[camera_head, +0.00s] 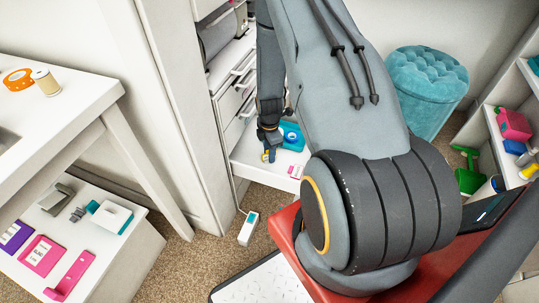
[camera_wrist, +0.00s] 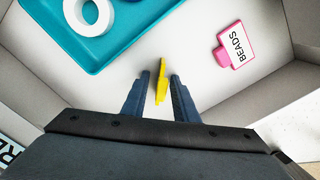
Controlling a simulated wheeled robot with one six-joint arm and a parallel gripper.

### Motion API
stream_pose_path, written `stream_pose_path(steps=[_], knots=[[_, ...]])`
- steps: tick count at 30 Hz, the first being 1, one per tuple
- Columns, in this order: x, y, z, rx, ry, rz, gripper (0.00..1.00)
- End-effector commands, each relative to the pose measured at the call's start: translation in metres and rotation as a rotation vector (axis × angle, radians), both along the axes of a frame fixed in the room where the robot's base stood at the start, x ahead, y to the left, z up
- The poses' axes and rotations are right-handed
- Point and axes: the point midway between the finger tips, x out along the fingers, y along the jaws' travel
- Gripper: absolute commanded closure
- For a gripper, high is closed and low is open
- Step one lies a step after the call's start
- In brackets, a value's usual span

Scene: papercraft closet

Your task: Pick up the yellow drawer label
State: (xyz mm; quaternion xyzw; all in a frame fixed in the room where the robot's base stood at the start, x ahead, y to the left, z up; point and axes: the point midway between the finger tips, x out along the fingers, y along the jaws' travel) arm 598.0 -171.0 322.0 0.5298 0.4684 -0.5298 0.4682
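The yellow drawer label (camera_wrist: 161,82) shows nearly edge-on in the wrist view, above a pale drawer floor (camera_wrist: 205,92). My gripper (camera_wrist: 160,80) is open, with one finger on each side of the label. Gaps show between the label and both fingers, so it does not look gripped. In the head view my gripper (camera_head: 268,153) reaches down into the open white drawer (camera_head: 262,174). The label is hard to make out there, and its lower part is hidden in the wrist view.
A teal tray (camera_wrist: 95,58) holding a white ring (camera_wrist: 89,14) lies at the upper left of the drawer. A pink label reading BEADS (camera_wrist: 231,46) lies to the right. Pale drawer walls surround them.

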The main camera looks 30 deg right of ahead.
Motion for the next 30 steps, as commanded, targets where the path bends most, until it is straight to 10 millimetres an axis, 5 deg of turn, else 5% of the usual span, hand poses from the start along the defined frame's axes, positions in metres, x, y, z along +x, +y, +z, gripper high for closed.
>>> stream_pose_path(steps=[2, 7, 19, 30], knots=[[0.0, 0.0, 0.001, 0.0, 0.0, 0.0, 0.73], [0.0, 0.0, 0.001, 0.0, 0.0, 0.0, 1.0], [0.001, 0.0, 0.008, -0.001, -0.002, 0.0, 1.0], [0.001, 0.0, 0.074, -0.001, -0.003, 0.0, 1.0]])
